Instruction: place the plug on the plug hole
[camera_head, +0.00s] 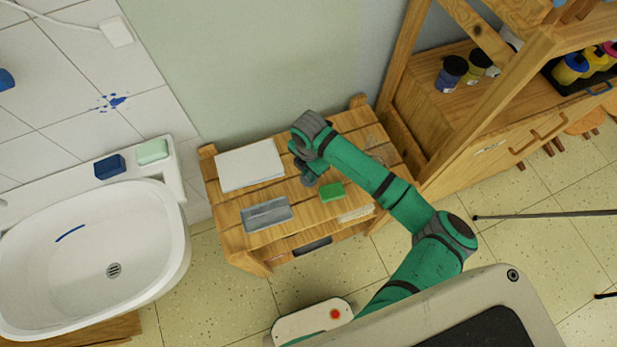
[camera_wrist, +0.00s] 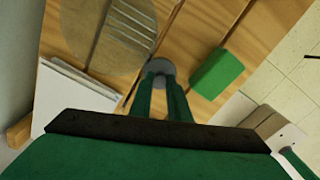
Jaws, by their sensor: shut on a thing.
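My gripper (camera_wrist: 162,84) is shut on a small grey round plug (camera_wrist: 165,67), seen between the green fingertips in the wrist view. In the head view, my gripper (camera_head: 301,166) is over the wooden table, with the grey plug (camera_head: 307,179) at its tip. I cannot tell whether the plug touches the tabletop. The plug hole (camera_head: 114,270) is a round dark grate in the bottom of the white sink (camera_head: 172,235), at the left of the head view. It is uncovered and well apart from my gripper.
The wooden table (camera_head: 233,236) holds white paper (camera_head: 250,164), a grey tray (camera_head: 266,214) and a green block (camera_head: 332,192) close to the plug. Blue (camera_head: 110,166) and pale green (camera_head: 152,150) blocks sit on the sink's back rim. A wooden shelf (camera_head: 440,110) stands right.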

